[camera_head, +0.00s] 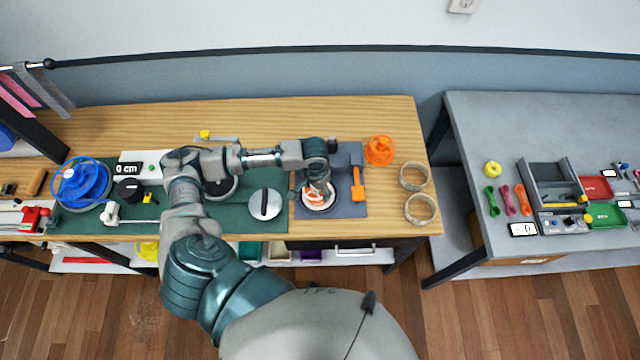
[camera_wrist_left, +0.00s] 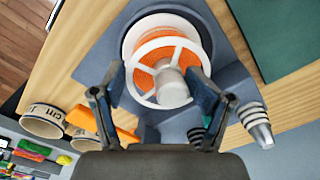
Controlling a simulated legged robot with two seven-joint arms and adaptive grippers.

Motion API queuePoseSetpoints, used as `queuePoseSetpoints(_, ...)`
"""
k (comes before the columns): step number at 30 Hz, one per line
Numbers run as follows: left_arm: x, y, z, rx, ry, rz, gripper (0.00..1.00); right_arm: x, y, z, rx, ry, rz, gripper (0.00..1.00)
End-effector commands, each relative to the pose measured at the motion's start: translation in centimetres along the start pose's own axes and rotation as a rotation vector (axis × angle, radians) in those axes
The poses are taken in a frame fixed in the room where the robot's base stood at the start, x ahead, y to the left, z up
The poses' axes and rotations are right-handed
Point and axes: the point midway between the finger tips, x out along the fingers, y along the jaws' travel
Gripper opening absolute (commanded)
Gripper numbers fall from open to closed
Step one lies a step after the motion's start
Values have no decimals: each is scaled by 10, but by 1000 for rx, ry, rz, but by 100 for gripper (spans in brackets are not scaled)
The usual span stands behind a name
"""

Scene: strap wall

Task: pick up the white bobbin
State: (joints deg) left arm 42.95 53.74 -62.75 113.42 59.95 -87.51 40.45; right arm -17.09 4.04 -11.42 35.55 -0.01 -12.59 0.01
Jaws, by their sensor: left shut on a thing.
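The white bobbin (camera_head: 319,200) has orange strap wound on it and is at the grey mat (camera_head: 345,208) on the wooden bench. In the left wrist view the bobbin (camera_wrist_left: 147,97) shows its spoked white flange, orange winding and pale hub. My left gripper (camera_head: 320,186) is over it from above and hides part of it. In the left wrist view the fingers of my left gripper (camera_wrist_left: 160,84) lie on both sides of the bobbin, shut on it. I cannot tell whether the bobbin is clear of what lies beneath. My right gripper is not in view.
An orange spool (camera_head: 379,150) and two tape rolls (camera_head: 413,176) stand at right. An orange tool (camera_head: 357,185) lies close beside the bobbin. A round grey-white disc (camera_head: 265,204) with a black handle sits left on the green mat (camera_head: 240,222). A grey table (camera_head: 470,130) stands beyond a gap.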

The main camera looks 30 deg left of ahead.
Motion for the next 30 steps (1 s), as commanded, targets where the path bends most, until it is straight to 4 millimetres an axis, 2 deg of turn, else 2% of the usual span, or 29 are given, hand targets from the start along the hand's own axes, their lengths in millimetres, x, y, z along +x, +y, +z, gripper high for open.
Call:
queuePoseSetpoints(1, 9, 9, 26, 12, -44, 7, 3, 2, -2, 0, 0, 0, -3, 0)
queuePoseSetpoints(3, 7, 15, 42, 12, -44, 7, 0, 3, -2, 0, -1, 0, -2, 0)
queuePoseSetpoints(9, 0, 31, 81, 11, -38, 7, 0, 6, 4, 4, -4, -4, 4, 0)
queuePoseSetpoints(15, -6, 43, 111, 9, -32, 5, 0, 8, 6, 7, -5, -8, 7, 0)
queuePoseSetpoints(21, -9, 49, 125, 7, -30, 3, 0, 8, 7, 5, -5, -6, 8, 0)
queuePoseSetpoints(30, -10, 49, 126, 6, -28, 3, 0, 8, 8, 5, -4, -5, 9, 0)
